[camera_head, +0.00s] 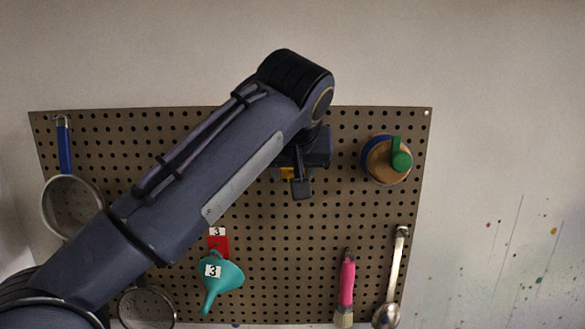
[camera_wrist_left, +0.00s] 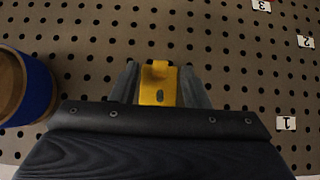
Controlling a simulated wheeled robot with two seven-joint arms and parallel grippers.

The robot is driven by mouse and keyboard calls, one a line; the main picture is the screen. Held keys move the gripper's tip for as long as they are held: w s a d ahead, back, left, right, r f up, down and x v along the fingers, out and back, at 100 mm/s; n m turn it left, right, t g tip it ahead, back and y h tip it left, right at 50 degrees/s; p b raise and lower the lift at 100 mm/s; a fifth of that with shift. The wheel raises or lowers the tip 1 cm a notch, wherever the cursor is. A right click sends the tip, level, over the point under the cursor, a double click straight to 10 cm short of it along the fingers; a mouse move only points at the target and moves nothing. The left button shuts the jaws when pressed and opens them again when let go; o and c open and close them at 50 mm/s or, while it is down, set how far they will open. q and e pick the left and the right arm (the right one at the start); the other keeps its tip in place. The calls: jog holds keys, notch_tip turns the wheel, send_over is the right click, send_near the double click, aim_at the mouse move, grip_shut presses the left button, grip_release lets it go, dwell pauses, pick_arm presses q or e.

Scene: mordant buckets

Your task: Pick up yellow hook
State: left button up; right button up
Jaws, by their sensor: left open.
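The yellow hook (camera_wrist_left: 158,84) is on the brown pegboard, with a small dark mark on its face. In the left wrist view it sits between the two fingers of my left gripper (camera_wrist_left: 160,86), which is open, one finger on each side. I cannot tell whether the fingers touch it. In the head view only a small part of the yellow hook (camera_head: 288,173) shows beside my left gripper (camera_head: 301,180); my arm hides the rest. My right gripper is not in view.
The pegboard (camera_head: 330,225) carries a blue-rimmed round item with a green part (camera_head: 386,160), a blue-handled strainer (camera_head: 72,205), a teal funnel (camera_head: 221,279), a pink brush (camera_head: 346,285) and a metal spoon (camera_head: 394,275). The blue-rimmed item is left of the gripper in the wrist view.

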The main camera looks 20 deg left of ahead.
pick_arm(q)
grip_shut()
